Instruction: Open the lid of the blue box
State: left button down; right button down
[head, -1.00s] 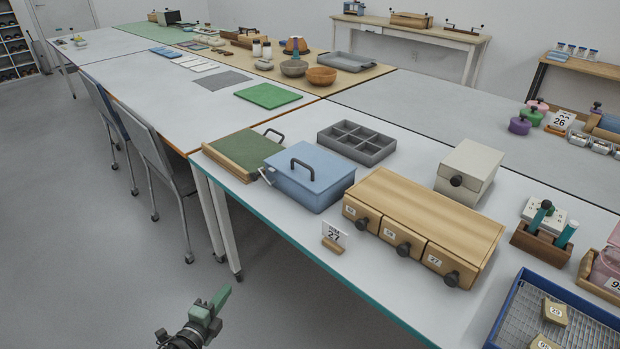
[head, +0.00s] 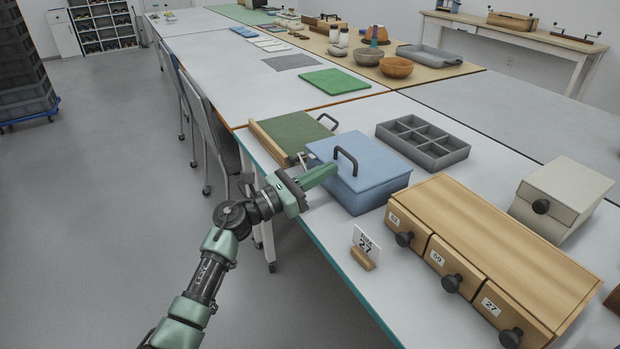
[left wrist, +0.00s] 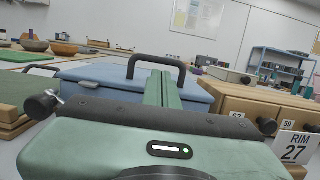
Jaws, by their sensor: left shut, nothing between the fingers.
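The blue box (head: 375,192) stands on the white table with its lid (head: 368,160) closed. A dark arched handle (head: 346,160) stands on the lid, near its left edge in the head view. My left gripper (head: 332,169) is shut and empty, its green fingertips at the near left edge of the lid, close to the handle. I cannot tell whether they touch the box. In the left wrist view the shut fingers (left wrist: 162,90) point at the box (left wrist: 95,72), with the handle (left wrist: 157,60) behind them. My right gripper is not in view.
A green board with a wooden edge (head: 270,142) lies left of the box. A grey compartment tray (head: 424,140) is behind it. A wooden drawer unit (head: 490,250) stands to the right. A "RIM 27" card (head: 366,240) stands near the table's front edge.

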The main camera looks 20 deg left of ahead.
pick_arm(q)
jog(key=shift+x, duration=1.3)
jog(key=shift+r, duration=0.1)
